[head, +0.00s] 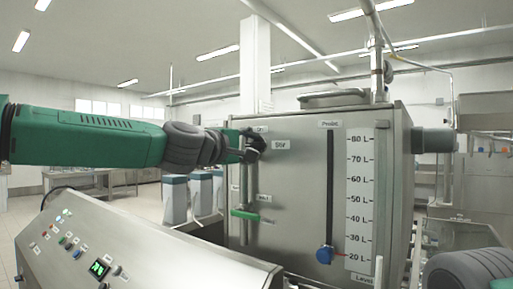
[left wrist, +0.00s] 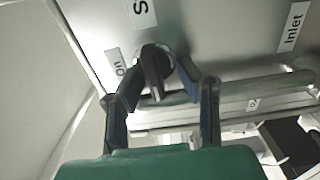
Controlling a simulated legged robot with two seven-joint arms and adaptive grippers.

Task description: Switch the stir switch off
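The stir switch is a dark round knob with a raised bar. In the left wrist view the knob (left wrist: 158,64) sits on the steel panel between my left gripper's fingertips (left wrist: 165,82), below a partly cut-off label starting with "S" and beside an "On" label (left wrist: 117,66). The fingers stand apart around the knob; firm contact cannot be told. In the head view my left gripper (head: 251,144) is at the knob, left of the "Stir" label (head: 281,145), and largely covers it. My right gripper is not in view.
The steel tank (head: 295,215) carries a level scale (head: 360,200), a blue-ended vertical bar (head: 325,254) and a green inlet handle (head: 245,214) below my left gripper. A sloped control panel (head: 150,262) with buttons and a green display stands at front left.

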